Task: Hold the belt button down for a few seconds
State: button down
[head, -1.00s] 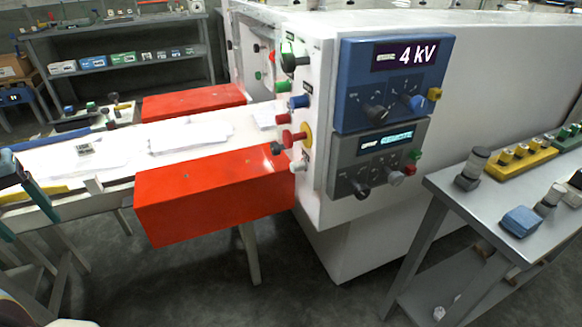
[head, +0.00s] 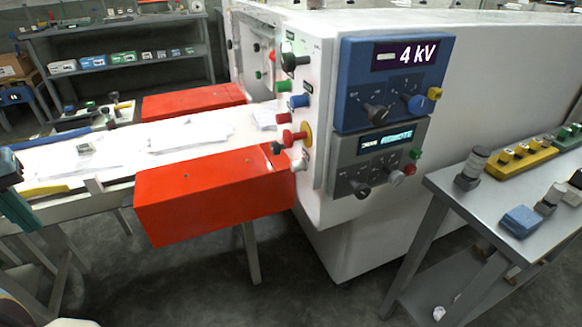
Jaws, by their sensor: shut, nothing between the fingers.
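The white machine's end panel (head: 317,120) carries a column of controls. They include a black knob (head: 290,62), a green button (head: 280,87), a blue button (head: 299,101), a red button (head: 283,118), a red mushroom button on a yellow collar (head: 304,133), a dark button (head: 276,148) and a white button (head: 298,165). Their labels are too small to read, so I cannot tell which is the belt button. My gripper (head: 22,212), with teal fingers, is partly cut off at the left edge. It is shut and empty, far left of the controls.
The white belt (head: 135,165) with thin sheets runs into the machine between red guards (head: 215,192). Blue (head: 388,83) and grey (head: 375,160) panels read "4 kV" and "REMOTE". A metal table (head: 490,225) stands right. Floor in front is clear.

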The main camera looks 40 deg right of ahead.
aim_at(296, 166)
jog(key=k+j+u, duration=0.1)
jog(key=k+u, duration=0.2)
jog(key=k, duration=0.25)
jog(key=k+j+u, duration=0.3)
jog(key=k, duration=0.25)
